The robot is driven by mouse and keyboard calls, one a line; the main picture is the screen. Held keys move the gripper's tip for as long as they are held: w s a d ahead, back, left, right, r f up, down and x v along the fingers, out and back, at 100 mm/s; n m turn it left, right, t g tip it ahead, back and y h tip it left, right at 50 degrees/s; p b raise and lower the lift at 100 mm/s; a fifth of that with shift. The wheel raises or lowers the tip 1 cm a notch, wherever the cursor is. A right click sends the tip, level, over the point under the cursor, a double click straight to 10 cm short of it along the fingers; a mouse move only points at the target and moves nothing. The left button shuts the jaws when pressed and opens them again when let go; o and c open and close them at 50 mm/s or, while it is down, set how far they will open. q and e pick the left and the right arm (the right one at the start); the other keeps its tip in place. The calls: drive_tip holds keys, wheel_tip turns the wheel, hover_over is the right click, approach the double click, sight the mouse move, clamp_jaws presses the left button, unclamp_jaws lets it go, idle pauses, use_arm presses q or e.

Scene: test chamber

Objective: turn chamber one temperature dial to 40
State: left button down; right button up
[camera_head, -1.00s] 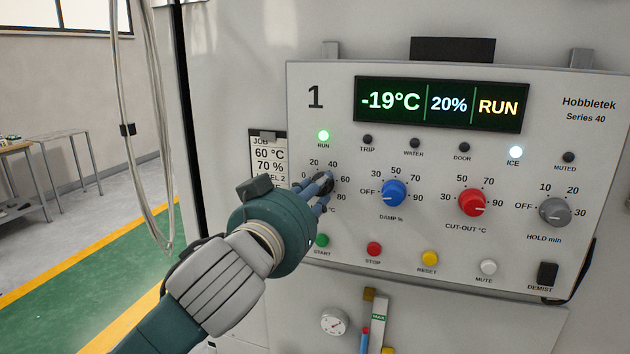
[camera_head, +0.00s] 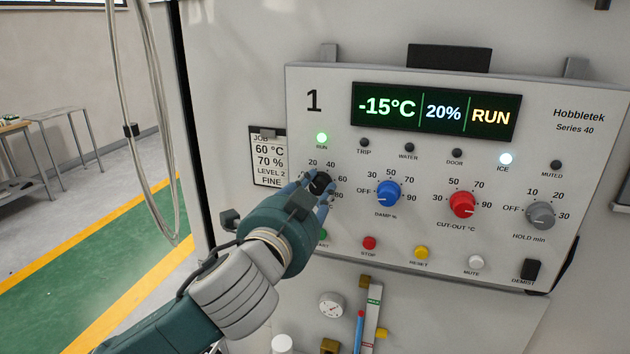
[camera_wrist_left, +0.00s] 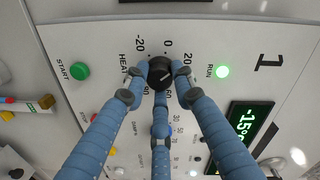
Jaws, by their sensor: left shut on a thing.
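The chamber one temperature dial (camera_head: 320,182) is a black knob at the left of the control panel, also seen in the left wrist view (camera_wrist_left: 158,71). My left gripper (camera_head: 318,190) is shut on it, its three blue fingers around the knob's sides. In the wrist view a pale mark shows on the knob, but I cannot tell which number it points to. Numbers 20, 40 and 60 show around the dial in the head view; fingers hide part of the scale. The display (camera_head: 436,111) reads -15°C, 20% and RUN. My right gripper is not in view.
To the right are a blue damp knob (camera_head: 388,194), a red cut-out knob (camera_head: 462,204) and a grey hold knob (camera_head: 540,214). Push buttons line the panel below. A job card (camera_head: 268,158) reading 60 °C hangs left of the panel. The green RUN lamp (camera_head: 321,138) is lit.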

use_arm(q)
drive_tip(key=m+p, duration=0.3)
drive_tip(key=m, duration=0.3)
drive_tip(key=shift+w+y, duration=0.1)
drive_tip(key=shift+y, duration=0.2)
drive_tip(key=m+p, duration=0.2)
drive_tip(key=m, duration=0.2)
drive_tip(key=shift+m+p, duration=0.3)
drive_tip(key=shift+p, duration=0.1)
drive_tip(key=shift+r+m+p, duration=0.1)
drive_tip(key=shift+m+p, duration=0.2)
drive_tip(key=shift+m, duration=0.4)
drive_tip(key=shift+r+t, duration=0.15)
drive_tip(key=shift+t, duration=0.15)
drive_tip(key=c, duration=1.4)
unclamp_jaws()
drive_tip(key=shift+c, duration=0.2)
drive_tip(key=shift+w, duration=0.15)
drive_tip(key=shift+f, duration=0.2)
